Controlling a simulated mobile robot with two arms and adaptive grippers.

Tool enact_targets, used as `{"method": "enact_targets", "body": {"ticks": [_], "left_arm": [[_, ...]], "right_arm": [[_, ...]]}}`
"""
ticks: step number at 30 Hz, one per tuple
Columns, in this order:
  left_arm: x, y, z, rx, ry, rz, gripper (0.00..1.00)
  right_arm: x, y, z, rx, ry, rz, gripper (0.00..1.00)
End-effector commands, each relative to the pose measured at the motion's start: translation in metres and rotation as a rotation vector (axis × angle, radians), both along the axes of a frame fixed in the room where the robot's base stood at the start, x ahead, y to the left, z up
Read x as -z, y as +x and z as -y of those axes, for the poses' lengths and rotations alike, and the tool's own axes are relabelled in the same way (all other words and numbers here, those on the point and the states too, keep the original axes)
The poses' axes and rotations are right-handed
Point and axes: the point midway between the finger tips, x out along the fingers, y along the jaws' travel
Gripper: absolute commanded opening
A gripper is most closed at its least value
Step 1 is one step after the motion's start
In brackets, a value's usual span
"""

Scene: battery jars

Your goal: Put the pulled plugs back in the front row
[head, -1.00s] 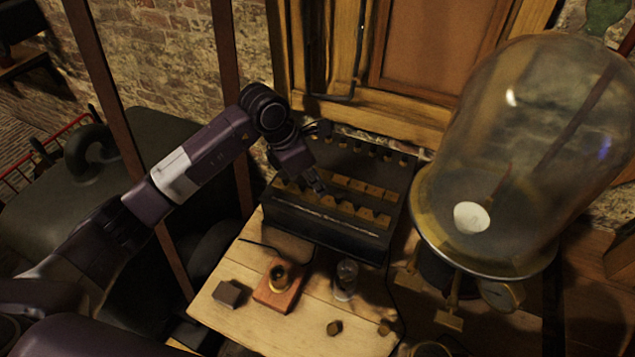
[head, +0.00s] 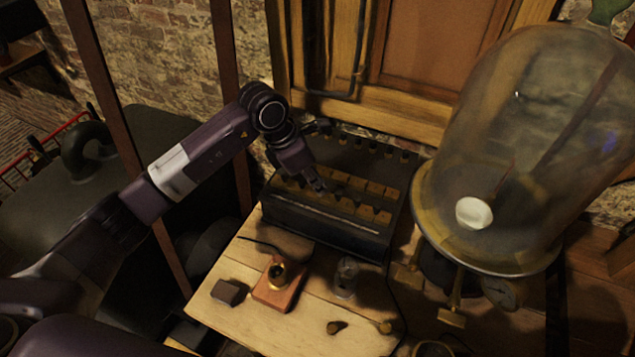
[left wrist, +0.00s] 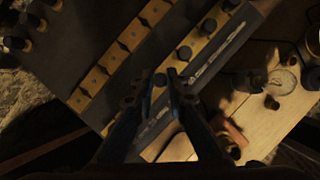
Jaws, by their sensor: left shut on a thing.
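The dark plug box (head: 325,228) stands on the wooden bench with rows of brass blocks on its top. My left gripper (head: 319,188) reaches down over the left part of the front row (head: 348,207). In the left wrist view its fingertips (left wrist: 166,78) are shut on a dark plug (left wrist: 160,80), right at the front brass strip. I cannot tell how deep the plug sits. Two small loose pieces, perhaps plugs, lie on the bench: one (head: 336,327) and another (head: 386,327). My right gripper is out of view.
A large glass bell jar (head: 540,130) stands right of the box. A wooden base with a brass ring (head: 277,283), a dark block (head: 229,292) and a small glass jar (head: 346,278) stand in front. A dark cable runs beside the box's right side.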

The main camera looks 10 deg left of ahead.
Motion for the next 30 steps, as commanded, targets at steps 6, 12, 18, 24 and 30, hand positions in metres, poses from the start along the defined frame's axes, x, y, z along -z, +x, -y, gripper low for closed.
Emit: {"method": "enact_targets", "body": {"ticks": [6, 12, 18, 24, 30], "left_arm": [[0.0, 0.0, 0.0, 0.0, 0.0, 0.0, 0.0], [0.001, 0.0, 0.0, 0.0, 0.0, 0.0, 0.27], [0.001, 0.0, 0.0, -0.001, 0.0, 0.0, 0.33], [-0.003, 0.0, -0.002, 0.0, 0.001, 0.001, 0.33], [-0.031, -0.006, -0.012, -0.001, 0.001, 0.004, 0.33]], "right_arm": [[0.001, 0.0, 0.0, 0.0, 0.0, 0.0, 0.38], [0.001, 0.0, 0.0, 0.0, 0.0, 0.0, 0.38], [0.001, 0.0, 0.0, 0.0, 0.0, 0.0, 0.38], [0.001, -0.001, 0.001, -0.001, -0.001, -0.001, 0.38], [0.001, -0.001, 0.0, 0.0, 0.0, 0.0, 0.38]]}}
